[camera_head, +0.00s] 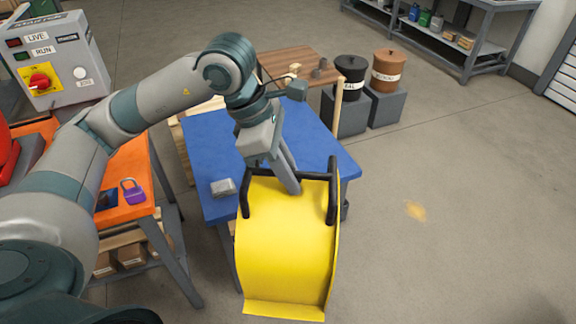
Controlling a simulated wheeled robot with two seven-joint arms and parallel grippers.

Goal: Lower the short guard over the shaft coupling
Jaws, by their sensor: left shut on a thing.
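The guard (285,245) is a yellow curved cover with a black handle (332,192) at its top, in the middle of the head view. My left gripper (289,180) is shut on the guard at the handle. The guard hangs in front of the blue table and covers part of its near edge. The shaft coupling is not visible. My right gripper is not in view.
A blue-topped table (210,145) with a small grey block (223,187) stands behind the guard. An orange bench (135,160) with a purple padlock (132,191) and a control box (55,65) are at left. Open floor (450,200) lies at right.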

